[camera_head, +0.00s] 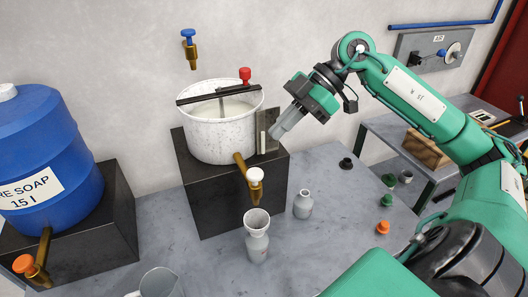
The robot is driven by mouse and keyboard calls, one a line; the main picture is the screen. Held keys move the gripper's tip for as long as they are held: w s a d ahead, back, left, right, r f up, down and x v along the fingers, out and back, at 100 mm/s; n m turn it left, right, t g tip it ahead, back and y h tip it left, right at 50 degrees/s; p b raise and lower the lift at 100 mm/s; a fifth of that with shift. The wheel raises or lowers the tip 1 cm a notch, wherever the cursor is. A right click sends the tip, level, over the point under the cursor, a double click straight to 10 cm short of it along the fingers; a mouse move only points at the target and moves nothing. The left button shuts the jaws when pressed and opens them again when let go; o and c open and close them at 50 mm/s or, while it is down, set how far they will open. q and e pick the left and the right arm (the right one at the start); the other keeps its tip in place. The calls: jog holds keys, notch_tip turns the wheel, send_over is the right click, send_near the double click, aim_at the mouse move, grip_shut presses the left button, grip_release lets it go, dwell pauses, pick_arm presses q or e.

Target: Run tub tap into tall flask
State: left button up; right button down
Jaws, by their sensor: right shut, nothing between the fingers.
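The white speckled tub (222,136) stands on a black block and holds a pale liquid. Its brass tap (243,165) with a white handle (255,175) sticks out at the front. Below the tap a grey flask (257,247), the taller-looking one, stands upright on the table with a funnel (256,220) in its mouth. No stream shows between spout and funnel. My right gripper (277,134) is shut and empty, to the right of the tub and above the tap, apart from the handle. My left gripper is not in view.
A smaller grey flask (302,205) stands right of the funnel. A blue soap barrel (45,140) with an orange-handled tap is at left. A grey jug (158,283) is at the front edge. Coloured stoppers (383,227) lie at right. A red-handled bar crosses the tub's top.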

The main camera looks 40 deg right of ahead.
aim_at(250, 173)
jog(key=shift+w+a+f+p, duration=0.15)
jog(key=shift+a+f+p, duration=0.4)
jog(key=shift+f, duration=0.65)
jog(key=shift+w+a+f+p, duration=0.15)
jog(key=shift+a+f+p, duration=0.4)
jog(key=shift+f, duration=0.7)
jog(key=shift+w+a+f+p, duration=0.15)
jog(key=shift+a+f+p, duration=0.15)
jog(key=shift+a+f, duration=0.7)
jog(key=shift+d+f, duration=0.25)
